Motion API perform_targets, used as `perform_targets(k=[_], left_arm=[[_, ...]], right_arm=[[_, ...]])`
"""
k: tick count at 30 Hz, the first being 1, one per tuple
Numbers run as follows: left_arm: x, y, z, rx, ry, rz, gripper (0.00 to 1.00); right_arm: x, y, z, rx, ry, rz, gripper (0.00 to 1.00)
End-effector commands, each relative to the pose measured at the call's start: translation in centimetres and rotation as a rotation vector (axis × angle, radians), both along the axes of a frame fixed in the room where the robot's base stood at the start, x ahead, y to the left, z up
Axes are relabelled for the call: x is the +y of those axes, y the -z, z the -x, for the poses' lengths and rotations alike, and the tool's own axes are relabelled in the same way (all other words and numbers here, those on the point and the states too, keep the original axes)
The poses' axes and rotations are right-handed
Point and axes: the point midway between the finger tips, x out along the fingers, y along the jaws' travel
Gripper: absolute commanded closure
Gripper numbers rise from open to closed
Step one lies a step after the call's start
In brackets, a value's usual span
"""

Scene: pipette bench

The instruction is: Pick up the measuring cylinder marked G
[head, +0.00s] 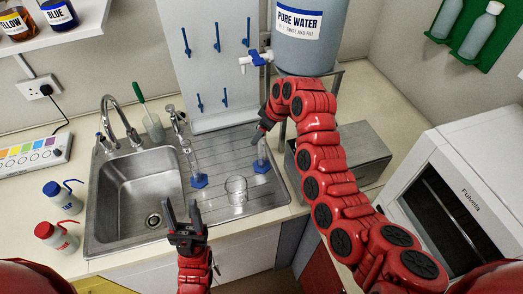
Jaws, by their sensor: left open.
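Two clear measuring cylinders with blue bases stand on the drainboard. The left cylinder (197,179) stands near the sink's right edge, and the right cylinder (262,164) stands farther right. No letter G is readable on either. My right gripper (258,136) is at the upper part of the right cylinder and overlaps it in the picture. I cannot tell whether it touches the cylinder or how its fingers stand. My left gripper (181,204) is open and empty, low in front of the sink, apart from both cylinders.
A glass beaker (236,190) stands on the drainboard between the cylinders, nearer the front. The steel sink (120,232) is at left, with a tap. A pure water tank (309,40) stands behind my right arm. A grey box (355,150) and white machine (465,180) are at right.

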Motion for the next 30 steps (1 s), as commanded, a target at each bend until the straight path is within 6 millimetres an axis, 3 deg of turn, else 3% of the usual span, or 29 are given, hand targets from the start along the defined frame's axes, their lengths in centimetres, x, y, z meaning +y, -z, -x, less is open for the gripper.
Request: perform_targets(k=[1,9,17,27,29,30], left_arm=[[0.0,-1.8,0.0,0.0,0.0,0.0,0.5],[0.0,-2.5,0.0,0.0,0.0,0.0,0.5],[0.0,-2.4,0.0,0.0,0.0,0.0,0.5],[0.0,-2.4,0.0,0.0,0.0,0.0,0.5],[0.0,-2.4,0.0,0.0,0.0,0.0,0.5],[0.0,-2.4,0.0,0.0,0.0,0.0,0.5]], right_arm=[[0.3,-0.1,0.2,0.008,-0.002,0.001,0.28],[1.0,2.5,-0.4,0.004,-0.002,0.001,0.28],[1.0,2.8,-0.4,0.001,0.0,0.0,0.28],[1.0,2.7,-0.4,0.001,0.0,0.0,0.89],[1.0,2.7,-0.4,0.001,0.0,0.0,0.99],[1.0,2.7,-0.4,0.001,0.0,0.0,1.0]])
